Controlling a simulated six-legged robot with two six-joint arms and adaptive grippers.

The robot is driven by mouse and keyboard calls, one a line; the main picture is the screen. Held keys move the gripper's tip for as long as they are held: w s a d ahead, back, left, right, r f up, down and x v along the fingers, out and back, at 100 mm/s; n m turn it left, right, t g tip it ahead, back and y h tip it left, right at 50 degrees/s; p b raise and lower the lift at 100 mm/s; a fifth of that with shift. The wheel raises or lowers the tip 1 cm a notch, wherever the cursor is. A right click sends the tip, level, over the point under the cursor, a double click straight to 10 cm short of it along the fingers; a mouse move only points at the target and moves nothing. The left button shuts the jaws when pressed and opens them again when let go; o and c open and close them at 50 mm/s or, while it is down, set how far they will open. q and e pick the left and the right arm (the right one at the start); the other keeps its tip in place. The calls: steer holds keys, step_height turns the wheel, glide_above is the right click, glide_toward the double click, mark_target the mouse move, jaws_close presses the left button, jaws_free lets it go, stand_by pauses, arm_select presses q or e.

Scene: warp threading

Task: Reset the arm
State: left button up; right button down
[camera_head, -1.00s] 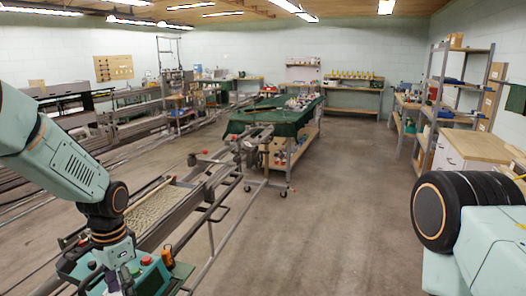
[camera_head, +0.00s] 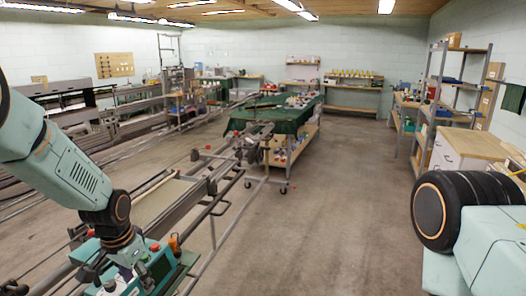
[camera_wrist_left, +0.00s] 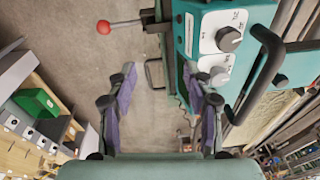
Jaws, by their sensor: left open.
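The control box also shows in the left wrist view (camera_wrist_left: 192,33), right of and behind the fingers, with round dark knobs and a black handle. A red-ball lever (camera_wrist_left: 103,27) sticks out to its left. My right gripper is not in view.
A metal loom frame with a pale warp bed (camera_head: 165,198) runs away beyond the control box. A green-covered table (camera_head: 280,118) stands in the middle distance. Shelves (camera_head: 450,95) and a wooden-topped cabinet (camera_head: 475,146) stand at the right. The central floor (camera_head: 320,225) is clear.

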arm_select(q)
steer(key=s+d+f+n+t+b, duration=0.1)
steer(key=s+d+f+n+b, duration=0.15)
steer(key=s+f, duration=0.5)
steer(key=s+d+f+n+t+b, duration=0.1)
steer(key=s+d+f+n+b, duration=0.25)
steer(key=f, duration=0.75)
steer(key=s+f+g+b, duration=0.1)
steer(key=s+f+b, duration=0.2)
steer(key=s+f, duration=0.2)
steer(key=s+f+g+b, duration=0.1)
steer(key=s+f+b, duration=0.3)
steer(key=s, duration=0.7)
steer(key=s+f+m+g+b, duration=0.1)
steer(key=s+f+b, duration=0.2)
steer(key=s+f, duration=0.3)
steer(key=s, duration=0.3)
steer(key=shift+d+g, duration=0.35)
steer(key=shift+g, duration=0.05)
steer(key=shift+d, duration=0.1)
steer(key=shift+w, duration=0.1)
steer(key=shift+c, duration=1.4)
steer(key=shift+w, duration=0.1)
